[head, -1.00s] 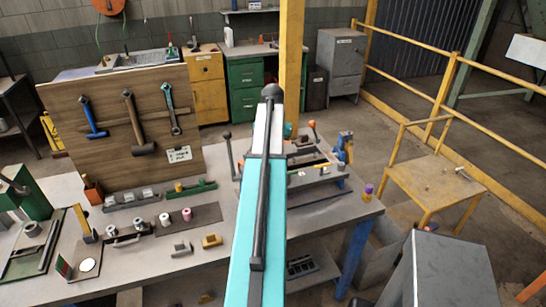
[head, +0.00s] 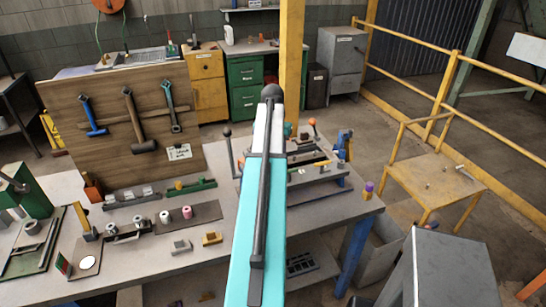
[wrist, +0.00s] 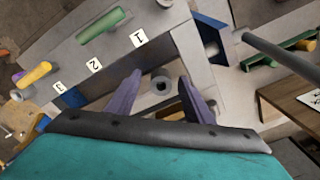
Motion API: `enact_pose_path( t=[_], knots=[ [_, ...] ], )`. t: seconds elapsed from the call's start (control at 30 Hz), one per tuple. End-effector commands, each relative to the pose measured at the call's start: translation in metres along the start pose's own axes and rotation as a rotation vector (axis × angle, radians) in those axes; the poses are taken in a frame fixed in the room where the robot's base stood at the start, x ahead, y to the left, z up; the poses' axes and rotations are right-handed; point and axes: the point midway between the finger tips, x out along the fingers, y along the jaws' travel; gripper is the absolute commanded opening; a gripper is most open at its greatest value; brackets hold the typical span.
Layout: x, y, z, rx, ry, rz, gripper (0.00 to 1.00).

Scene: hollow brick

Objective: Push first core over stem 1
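My gripper (wrist: 160,77) is open in the wrist view, its two purple fingers apart. A round grey piece with a dark hole (wrist: 161,86) shows between the fingers, seen end-on; I cannot tell whether it is a core or stem 1. I see no finger touching it. The label 1 (wrist: 138,39) is on the grey fixture (wrist: 186,38) just beyond the fingertips. In the head view my arm hides the gripper and part of the fixture (head: 318,173).
Labels 2 (wrist: 94,65) and 3 (wrist: 59,88) are left of label 1. A dark lever rod (wrist: 280,55) reaches in from the right. In the head view a tool board (head: 115,165) stands at the left of the workbench (head: 215,248), with small parts before it.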

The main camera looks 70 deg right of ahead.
Motion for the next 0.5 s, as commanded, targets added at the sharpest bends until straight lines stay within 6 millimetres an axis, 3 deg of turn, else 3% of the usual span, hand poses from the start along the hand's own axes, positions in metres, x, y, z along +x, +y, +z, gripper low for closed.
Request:
enact_pose_path(
  t=[0.27, 0.5],
  knots=[
    [-0.002, 0.000, 0.000, 0.000, 0.000, 0.000, 0.47],
    [-0.017, 0.000, 0.000, 0.000, 0.000, 0.000, 0.47]
  ],
)
